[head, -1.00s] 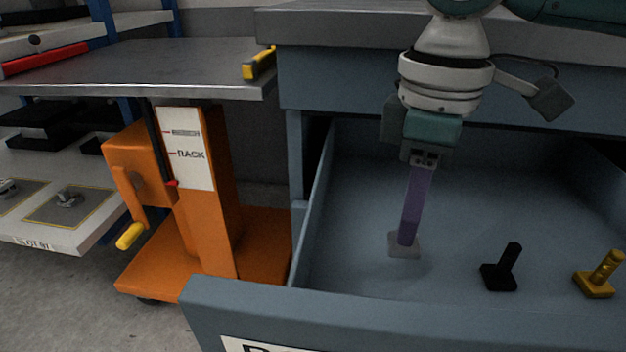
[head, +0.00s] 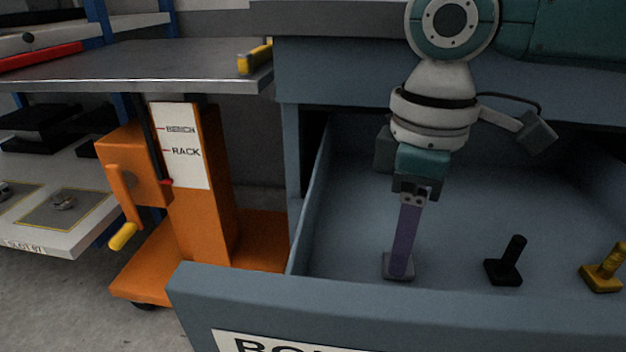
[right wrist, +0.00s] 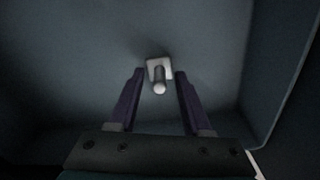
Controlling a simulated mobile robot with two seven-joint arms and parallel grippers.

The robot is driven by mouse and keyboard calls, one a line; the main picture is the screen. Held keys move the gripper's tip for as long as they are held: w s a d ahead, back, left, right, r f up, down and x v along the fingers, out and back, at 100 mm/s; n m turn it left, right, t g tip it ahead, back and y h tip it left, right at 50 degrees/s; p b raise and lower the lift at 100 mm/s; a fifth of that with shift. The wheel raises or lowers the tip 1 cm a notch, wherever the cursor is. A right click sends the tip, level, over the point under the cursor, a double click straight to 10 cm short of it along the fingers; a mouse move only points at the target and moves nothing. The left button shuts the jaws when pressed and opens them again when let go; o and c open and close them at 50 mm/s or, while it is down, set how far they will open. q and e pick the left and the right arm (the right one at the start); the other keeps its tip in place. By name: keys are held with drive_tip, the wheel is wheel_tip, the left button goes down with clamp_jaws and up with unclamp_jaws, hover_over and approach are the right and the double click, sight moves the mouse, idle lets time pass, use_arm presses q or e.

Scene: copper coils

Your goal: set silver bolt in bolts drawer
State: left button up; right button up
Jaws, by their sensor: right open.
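The silver bolt (right wrist: 160,72) stands upright on its square base on the floor of the open bolts drawer (head: 400,300). In the head view its base (head: 398,278) shows at the foot of my right gripper (head: 402,272), whose fingers hide its shank. In the right wrist view my right gripper (right wrist: 158,75) is open, its two purple fingers either side of the bolt with gaps between. My left gripper is not in view.
A black bolt (head: 507,265) and a gold bolt (head: 605,270) stand to the right in the drawer. An orange lift cart (head: 205,215) with a steel top (head: 140,65) stands left of the drawer. The drawer's left wall (head: 312,200) is close to my gripper.

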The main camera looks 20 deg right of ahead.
drive_tip(key=shift+r, duration=0.25)
wheel_tip(320, 180, up, 12)
drive_tip(key=p, duration=0.6)
drive_tip(key=shift+p, duration=0.3)
